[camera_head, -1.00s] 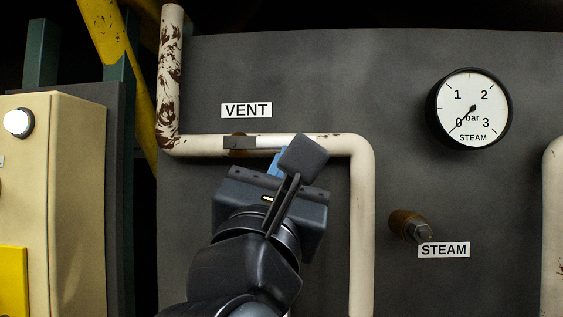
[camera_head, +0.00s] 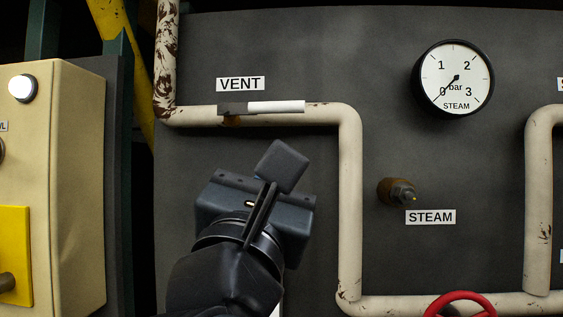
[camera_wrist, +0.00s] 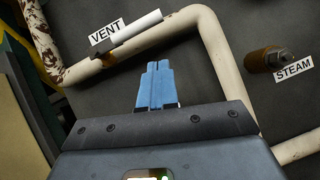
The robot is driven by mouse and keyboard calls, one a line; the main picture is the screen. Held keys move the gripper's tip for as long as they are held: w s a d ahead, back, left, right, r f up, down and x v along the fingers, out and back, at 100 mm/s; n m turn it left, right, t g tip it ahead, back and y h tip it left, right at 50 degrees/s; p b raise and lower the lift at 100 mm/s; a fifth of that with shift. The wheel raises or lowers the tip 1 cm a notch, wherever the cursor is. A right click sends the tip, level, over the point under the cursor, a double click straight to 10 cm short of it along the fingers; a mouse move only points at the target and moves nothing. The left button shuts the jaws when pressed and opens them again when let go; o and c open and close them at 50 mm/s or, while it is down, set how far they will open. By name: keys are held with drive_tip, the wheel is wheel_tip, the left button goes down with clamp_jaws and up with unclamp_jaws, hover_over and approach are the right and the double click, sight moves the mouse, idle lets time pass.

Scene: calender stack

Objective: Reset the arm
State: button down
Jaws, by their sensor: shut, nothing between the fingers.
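My gripper shows in the wrist view (camera_wrist: 157,82) with its two blue fingers pressed together and nothing between them. In the head view my dark gripper body (camera_head: 255,215) is in front of the panel, below the vent pipe, and hides its own fingers. The vent valve's white handle (camera_head: 276,107) lies level along the pipe, under the VENT label (camera_head: 240,84). The handle also shows in the wrist view (camera_wrist: 134,32), beyond the fingertips and apart from them.
A steam gauge (camera_head: 453,78) reads near 0. A brown fitting (camera_head: 397,191) juts out above the STEAM label (camera_head: 430,217). A red handwheel (camera_head: 460,305) is at the lower right. A beige cabinet (camera_head: 75,190) stands at the left.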

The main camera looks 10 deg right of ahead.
drive_tip(key=d+b+v, duration=0.1)
drive_tip(key=b+v, duration=0.1)
drive_tip(key=v, duration=0.6)
drive_tip(key=s+d+f+n+t+y, duration=0.1)
drive_tip(key=s+d+f+n+y, duration=0.25)
drive_tip(key=f+n, duration=0.5)
drive_tip(key=s+d+f+n+t+y, duration=0.1)
drive_tip(key=s+d+f+n+y, duration=0.4)
drive_tip(key=n, duration=0.6)
drive_tip(key=s+d+f+n+t+y, duration=0.1)
drive_tip(key=s+d+f+n+y, duration=0.15)
drive_tip(key=f+n, duration=0.65)
drive_tip(key=s+d+f+n+g, duration=0.2)
drive_tip(key=s+f+n+g, duration=0.3)
drive_tip(key=s+f+n, duration=0.3)
drive_tip(key=s+d+f+n+g, duration=0.2)
drive_tip(key=s+f+n+g, duration=0.3)
drive_tip(key=s+f+n, duration=0.3)
drive_tip(key=s+f, duration=0.1)
drive_tip(key=s, duration=0.3)
drive_tip(key=shift+s+n+y, duration=0.2)
drive_tip(key=shift+n+y, duration=0.1)
drive_tip(key=shift+n, duration=0.05)
